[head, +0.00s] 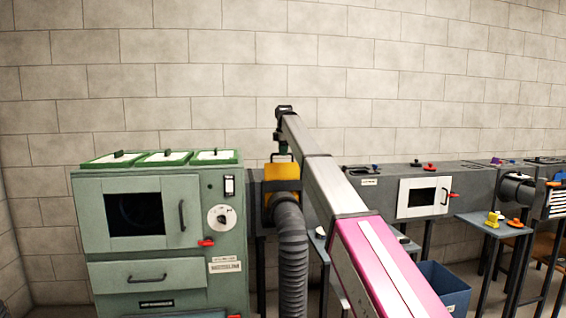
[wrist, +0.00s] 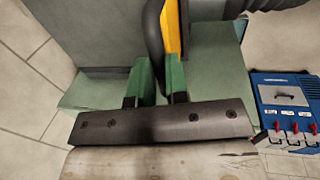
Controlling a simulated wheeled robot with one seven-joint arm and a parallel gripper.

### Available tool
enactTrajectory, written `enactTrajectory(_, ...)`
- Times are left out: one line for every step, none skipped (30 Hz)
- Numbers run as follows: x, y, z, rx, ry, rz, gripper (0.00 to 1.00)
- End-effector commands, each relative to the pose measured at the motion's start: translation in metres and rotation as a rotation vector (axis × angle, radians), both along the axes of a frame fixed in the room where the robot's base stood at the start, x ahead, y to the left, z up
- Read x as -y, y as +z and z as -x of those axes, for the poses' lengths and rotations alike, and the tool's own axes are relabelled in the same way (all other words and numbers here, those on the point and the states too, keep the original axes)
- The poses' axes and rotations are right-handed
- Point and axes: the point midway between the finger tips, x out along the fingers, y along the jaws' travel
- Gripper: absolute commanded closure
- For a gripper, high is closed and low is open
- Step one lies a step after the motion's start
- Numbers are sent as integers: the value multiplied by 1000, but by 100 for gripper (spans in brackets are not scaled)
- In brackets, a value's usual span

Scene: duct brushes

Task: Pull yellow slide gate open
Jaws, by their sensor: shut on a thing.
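The yellow slide gate (head: 282,172) stands upright in the grey duct, right of the green cabinet and just above the ribbed hose. Its dark handle is on its top edge. My gripper (head: 281,147) reaches down to that handle from above. In the wrist view, the gate's yellow plate (wrist: 173,30) and its black handle (wrist: 153,45) run down to my gripper (wrist: 160,78). The green fingers are shut on the handle, one on each side. The gate's lower part is hidden behind the hose's top end in the head view.
The green cabinet (head: 145,240) with lids on top stands close on the left. The ribbed hose (head: 291,255) hangs below the gate. The grey duct (head: 465,183) runs right along the wall, past a small side table (head: 470,221) and a blue bin (head: 444,285). Above the gate is bare wall.

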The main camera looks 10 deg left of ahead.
Motion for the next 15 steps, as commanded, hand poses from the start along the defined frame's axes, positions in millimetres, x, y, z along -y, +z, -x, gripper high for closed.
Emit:
enactTrajectory(-1, 18, -3, 4, 0, -1, 100)
enactTrajectory(-1, 26, -3, 5, 0, -2, 100)
enactTrajectory(-1, 36, -3, 5, 0, -2, 100)
enactTrajectory(-1, 42, -3, 4, 0, -1, 100)
enactTrajectory(-1, 46, -2, 3, 0, -1, 100)
enactTrajectory(-1, 52, -2, 3, 0, -1, 100)
enactTrajectory(-1, 54, -2, 3, 0, -1, 100)
enactTrajectory(-1, 56, -1, 3, 0, -1, 100)
enactTrajectory(0, 57, -1, 3, 0, -1, 100)
enactTrajectory(0, 58, -1, 3, 0, -1, 100)
enactTrajectory(0, 58, -1, 3, 0, -1, 100)
enactTrajectory(0, 58, -1, 4, 0, -1, 100)
enactTrajectory(0, 58, -1, 4, 0, -1, 100)
enactTrajectory(0, 58, -1, 5, 0, -2, 100)
enactTrajectory(0, 59, -1, 5, 0, -2, 100)
